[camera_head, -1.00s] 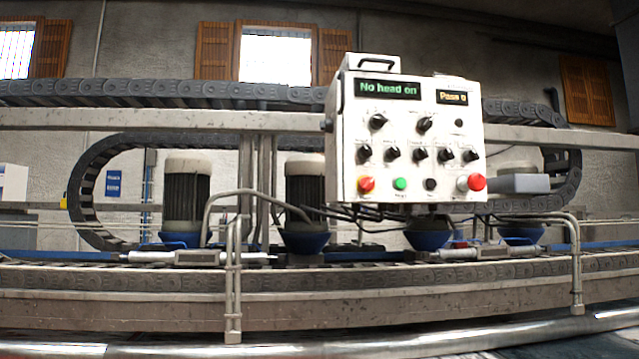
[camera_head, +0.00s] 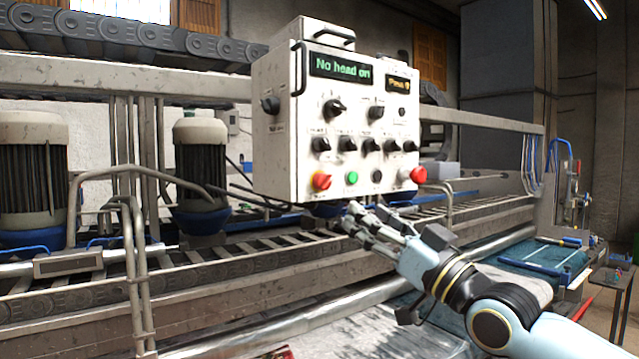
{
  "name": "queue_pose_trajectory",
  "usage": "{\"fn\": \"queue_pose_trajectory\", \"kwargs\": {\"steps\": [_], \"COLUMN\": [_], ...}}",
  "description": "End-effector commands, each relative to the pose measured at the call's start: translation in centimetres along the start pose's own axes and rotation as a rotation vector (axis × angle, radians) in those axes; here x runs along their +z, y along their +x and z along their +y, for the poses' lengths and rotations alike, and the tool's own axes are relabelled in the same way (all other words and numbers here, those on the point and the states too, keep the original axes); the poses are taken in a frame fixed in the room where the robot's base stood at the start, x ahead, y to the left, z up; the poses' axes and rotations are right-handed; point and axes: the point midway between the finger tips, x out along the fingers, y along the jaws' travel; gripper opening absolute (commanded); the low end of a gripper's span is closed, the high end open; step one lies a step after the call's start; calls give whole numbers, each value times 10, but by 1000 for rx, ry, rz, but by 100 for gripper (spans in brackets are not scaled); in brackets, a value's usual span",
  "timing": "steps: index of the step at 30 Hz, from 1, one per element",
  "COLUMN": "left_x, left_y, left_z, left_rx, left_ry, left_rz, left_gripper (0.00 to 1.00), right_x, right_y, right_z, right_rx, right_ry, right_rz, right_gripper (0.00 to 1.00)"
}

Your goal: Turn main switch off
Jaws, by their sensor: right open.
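The white control box (camera_head: 281,160) stands in the middle of the view, its front face and left side showing. A dark rotary switch (camera_head: 270,104) sits on the left side, with a small label too blurred to read. The front has several black knobs, a red-and-yellow knob (camera_head: 321,181) at lower left and a red button (camera_head: 418,175) at lower right. I cannot tell from the labels which one is the main switch. My right gripper (camera_head: 350,216) is open and empty, just below the box's front and apart from the switches. My left gripper is out of view.
The display (camera_head: 342,69) reads "No head on". Motors with blue bases (camera_head: 201,175) stand left of the box. A bent metal pipe (camera_head: 134,245) rises at front left, and a roller (camera_head: 270,328) runs along the front. A small table (camera_head: 609,279) stands at far right.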

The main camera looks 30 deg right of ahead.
Motion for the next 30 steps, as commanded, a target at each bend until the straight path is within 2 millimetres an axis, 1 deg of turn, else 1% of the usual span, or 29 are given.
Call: {"fn": "queue_pose_trajectory", "kwargs": {"steps": [1, 4, 7, 10, 15, 18, 23, 30], "left_x": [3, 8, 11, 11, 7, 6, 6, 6], "left_y": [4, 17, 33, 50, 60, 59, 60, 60], "left_z": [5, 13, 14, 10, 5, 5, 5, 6], "left_rx": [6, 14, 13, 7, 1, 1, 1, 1], "left_ry": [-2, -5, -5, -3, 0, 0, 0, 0], "left_rz": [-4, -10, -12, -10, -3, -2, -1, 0], "left_gripper": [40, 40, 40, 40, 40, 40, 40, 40], "right_x": [1, 4, 6, 6, 3, 2, 1, 1], "right_y": [4, 15, 32, 50, 81, 95, 105, 106], "right_z": [0, 0, 1, 0, 0, 1, 0, 0], "right_rx": [1, 1, 3, 1, 1, 4, 2, 2], "right_ry": [1, 1, 2, 2, 3, 4, 2, 1], "right_rz": [4, 7, 8, 8, 5, 2, 1, 0], "right_gripper": [53, 53, 53, 53, 53, 53, 53, 53]}}
